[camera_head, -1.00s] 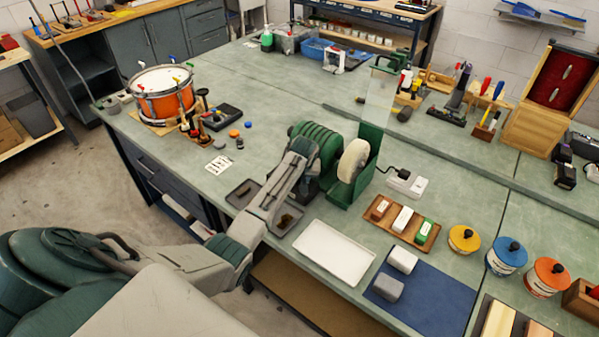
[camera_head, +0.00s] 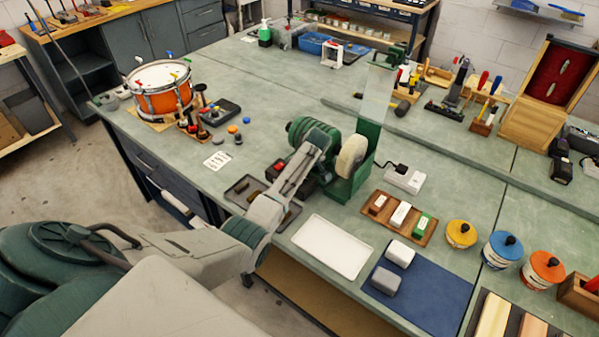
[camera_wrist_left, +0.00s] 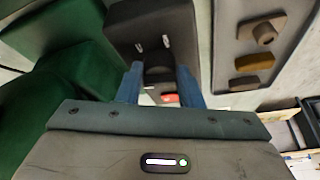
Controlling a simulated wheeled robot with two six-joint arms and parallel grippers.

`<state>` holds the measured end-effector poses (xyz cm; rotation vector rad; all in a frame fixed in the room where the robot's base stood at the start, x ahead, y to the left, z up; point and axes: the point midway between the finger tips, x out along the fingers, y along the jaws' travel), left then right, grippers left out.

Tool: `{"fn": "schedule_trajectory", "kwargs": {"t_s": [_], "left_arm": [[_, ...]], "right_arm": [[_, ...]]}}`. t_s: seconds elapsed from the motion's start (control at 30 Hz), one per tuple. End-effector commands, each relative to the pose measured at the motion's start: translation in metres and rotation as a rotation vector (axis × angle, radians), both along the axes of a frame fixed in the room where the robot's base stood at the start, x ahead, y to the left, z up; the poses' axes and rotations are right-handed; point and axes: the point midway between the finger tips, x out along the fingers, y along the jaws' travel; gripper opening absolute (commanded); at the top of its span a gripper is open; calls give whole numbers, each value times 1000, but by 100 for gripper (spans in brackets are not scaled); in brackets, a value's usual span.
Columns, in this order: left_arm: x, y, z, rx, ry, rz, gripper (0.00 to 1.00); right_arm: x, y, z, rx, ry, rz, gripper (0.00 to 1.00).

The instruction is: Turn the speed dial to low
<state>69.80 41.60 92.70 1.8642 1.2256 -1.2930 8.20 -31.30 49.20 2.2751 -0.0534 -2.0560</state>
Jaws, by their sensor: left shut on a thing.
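The bench grinder (camera_head: 312,135) is a green machine with a pale buffing wheel (camera_head: 351,155) on its right end. Its dark base (camera_wrist_left: 155,25) fills the top middle of the left wrist view, with two short white marks on it. My left gripper (camera_wrist_left: 158,80) has two blue fingers on either side of a dark round speed dial (camera_wrist_left: 158,74) on this base, and is shut on it. The dial's pointer is hard to make out, so its setting cannot be read. In the head view my own arm covers the fingers and dial. My right gripper is not in view.
A red switch (camera_head: 280,166) shows left of my wrist. A dark tray (camera_head: 243,190) with small parts lies beside the grinder. A white tray (camera_head: 332,247) and a blue mat (camera_head: 430,298) lie nearer. An orange drum (camera_head: 163,90) stands at the far left.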

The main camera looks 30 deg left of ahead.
Motion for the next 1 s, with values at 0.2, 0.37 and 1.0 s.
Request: {"fn": "schedule_trajectory", "kwargs": {"t_s": [0.2, 0.37, 1.0], "left_arm": [[2, 0, 3, 1, -5, 4, 10], [2, 0, 3, 1, -6, 3, 10], [-1, -7, 18, 1, -6, 2, 53]], "right_arm": [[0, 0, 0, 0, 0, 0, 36], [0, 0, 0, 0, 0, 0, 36], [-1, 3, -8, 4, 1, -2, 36]]}}
